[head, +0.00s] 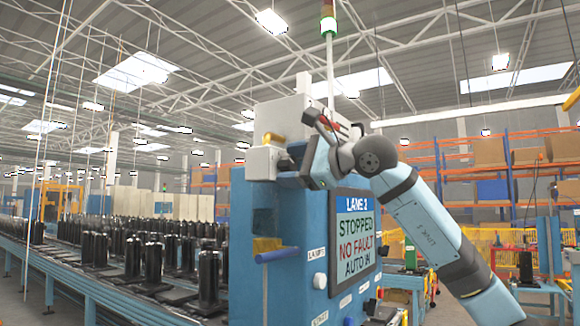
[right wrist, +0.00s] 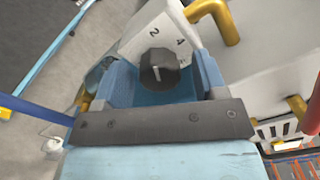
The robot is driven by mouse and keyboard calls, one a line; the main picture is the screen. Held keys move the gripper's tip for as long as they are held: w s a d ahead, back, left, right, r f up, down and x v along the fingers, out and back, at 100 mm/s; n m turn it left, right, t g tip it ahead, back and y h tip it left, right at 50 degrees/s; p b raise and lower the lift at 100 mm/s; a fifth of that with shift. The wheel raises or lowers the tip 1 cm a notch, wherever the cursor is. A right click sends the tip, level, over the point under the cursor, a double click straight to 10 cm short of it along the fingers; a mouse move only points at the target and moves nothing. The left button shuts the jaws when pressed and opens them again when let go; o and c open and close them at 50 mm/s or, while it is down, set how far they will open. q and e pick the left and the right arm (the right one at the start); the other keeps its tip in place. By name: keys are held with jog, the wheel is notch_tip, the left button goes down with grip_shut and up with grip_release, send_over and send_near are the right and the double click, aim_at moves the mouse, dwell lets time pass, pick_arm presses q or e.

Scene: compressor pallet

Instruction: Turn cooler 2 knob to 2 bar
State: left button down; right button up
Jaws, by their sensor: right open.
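In the right wrist view a dark round knob (right wrist: 158,66) with a short white mark stands on a pale dial plate (right wrist: 143,36). My right gripper (right wrist: 160,85) is open, with one blue finger on each side of the knob. I cannot tell whether the fingers touch it. In the head view my right gripper (head: 292,163) is at the white box on the upper cabinet; the knob is hidden there. My left gripper is not in view.
The blue cabinet (head: 252,215) carries a screen (head: 355,233) reading LANE 2, STOPPED, NO FAULT, AUTO IN. Yellow pipes (right wrist: 228,22) lie close to the right finger. A conveyor with several black cylinders (head: 208,275) runs at the left.

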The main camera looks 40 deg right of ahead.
jog(key=b+v, duration=0.3)
jog(key=v, duration=1)
